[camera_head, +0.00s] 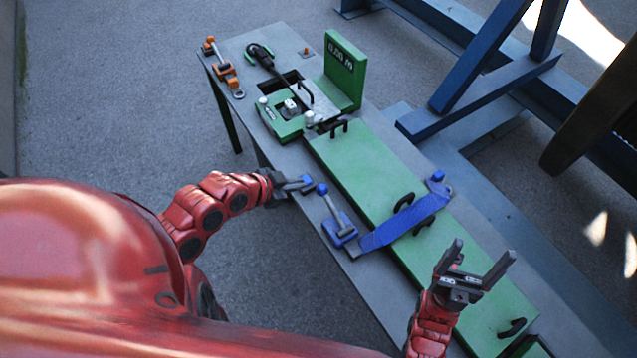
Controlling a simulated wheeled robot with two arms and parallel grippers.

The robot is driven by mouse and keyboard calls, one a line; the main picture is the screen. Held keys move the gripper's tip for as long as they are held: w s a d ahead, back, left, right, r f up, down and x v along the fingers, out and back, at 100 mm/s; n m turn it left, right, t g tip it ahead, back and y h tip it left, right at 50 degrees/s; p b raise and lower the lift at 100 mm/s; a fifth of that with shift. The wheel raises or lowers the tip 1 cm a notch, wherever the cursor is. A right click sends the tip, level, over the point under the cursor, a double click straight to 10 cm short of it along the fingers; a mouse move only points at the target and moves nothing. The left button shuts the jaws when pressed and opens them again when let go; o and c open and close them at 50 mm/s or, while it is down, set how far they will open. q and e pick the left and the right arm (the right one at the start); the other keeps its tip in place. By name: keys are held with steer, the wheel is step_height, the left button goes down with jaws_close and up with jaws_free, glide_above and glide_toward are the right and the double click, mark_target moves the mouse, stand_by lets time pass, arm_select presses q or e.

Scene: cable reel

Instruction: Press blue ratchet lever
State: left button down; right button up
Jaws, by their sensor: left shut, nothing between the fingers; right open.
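The blue ratchet (340,229) sits at the near edge of the grey bench, at the end of a blue strap (405,222) that crosses the green cover. Its grey lever (330,207) stands up at a tilt and ends in a blue knob (322,189). My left gripper (305,184) is shut and empty, just left of the knob; I cannot tell whether it touches it. My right gripper (482,262) is open and empty above the green cover, to the right of the strap.
The grey bench (378,282) carries a long green cover (370,170) with black handles. A green device with a display panel (344,70) stands at the far end. Orange tools (222,68) lie at the far left corner. Blue steel beams (480,75) rise behind the bench.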

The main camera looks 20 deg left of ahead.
arm_select(q)
steer(key=s+a+f+b+x, duration=0.1)
steer(key=b+x, duration=0.4)
steer(key=x, duration=0.7)
steer(key=shift+w+a+f, duration=0.2)
steer(key=shift+f, duration=0.55)
step_height(320, 180, down, 6)
steer(key=w+a+n+g+h+b, duration=0.2)
steer(key=h+b, duration=0.1)
steer(key=b, duration=0.5)
steer(key=shift+a, duration=0.35)
steer(key=shift+s+f, duration=0.1)
